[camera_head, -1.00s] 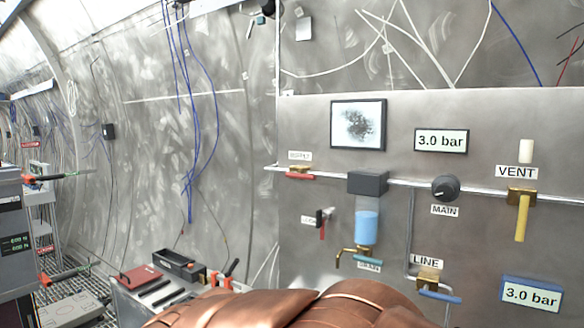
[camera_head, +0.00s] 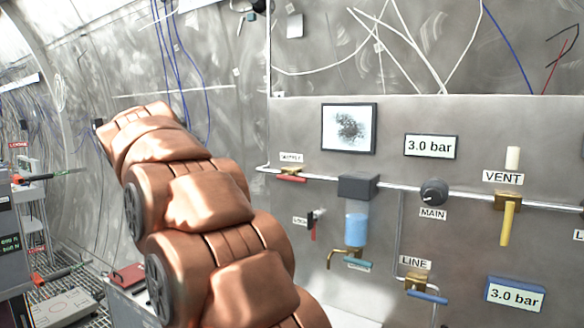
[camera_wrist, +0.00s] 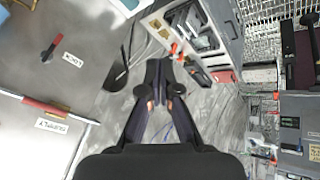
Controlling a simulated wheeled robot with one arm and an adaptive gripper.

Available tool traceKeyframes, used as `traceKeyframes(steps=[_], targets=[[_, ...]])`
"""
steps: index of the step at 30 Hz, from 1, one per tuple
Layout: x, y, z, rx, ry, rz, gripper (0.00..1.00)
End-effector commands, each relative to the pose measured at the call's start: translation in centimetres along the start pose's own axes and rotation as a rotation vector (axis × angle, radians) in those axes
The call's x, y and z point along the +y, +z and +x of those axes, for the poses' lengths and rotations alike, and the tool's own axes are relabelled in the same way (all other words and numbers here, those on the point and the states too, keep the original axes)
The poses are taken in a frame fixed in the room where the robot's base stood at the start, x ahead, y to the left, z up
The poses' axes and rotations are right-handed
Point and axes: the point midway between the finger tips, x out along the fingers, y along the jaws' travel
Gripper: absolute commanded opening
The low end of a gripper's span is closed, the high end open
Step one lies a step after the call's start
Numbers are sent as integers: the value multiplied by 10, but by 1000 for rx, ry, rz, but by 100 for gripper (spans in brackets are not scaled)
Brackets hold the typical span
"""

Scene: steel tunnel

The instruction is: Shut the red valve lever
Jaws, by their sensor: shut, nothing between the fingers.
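The red valve lever (camera_head: 291,179) sits on the thin horizontal pipe at the left of the panel, under a small label that looks like SUPPLY. It lies along the pipe. In the wrist view the red lever (camera_wrist: 45,107) shows at the left, beside its upside-down label. A smaller red handle (camera_head: 313,231) hangs below it by the LOCK label. My gripper (camera_wrist: 158,70) is shut and empty in the wrist view, with the levers off to its left and not touched. In the head view the gripper itself cannot be made out beyond my raised arm.
The panel also carries a black MAIN knob (camera_head: 433,192), a yellow VENT lever (camera_head: 509,222), a blue LINE lever (camera_head: 427,296) and a blue-filled cylinder (camera_head: 357,228). A bench with a toolbox (camera_wrist: 190,25) stands near the panel. Displays read 3.0 bar.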

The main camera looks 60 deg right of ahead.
Motion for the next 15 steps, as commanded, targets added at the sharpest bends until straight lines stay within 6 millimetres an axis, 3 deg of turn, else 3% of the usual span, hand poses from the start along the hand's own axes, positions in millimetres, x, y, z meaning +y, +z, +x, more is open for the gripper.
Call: traceKeyframes(steps=[1,6,15], targets=[[12,-19,-4,19,21,40,0],[57,-68,-16,84,93,184,0],[142,-126,-37,193,219,461,0]])
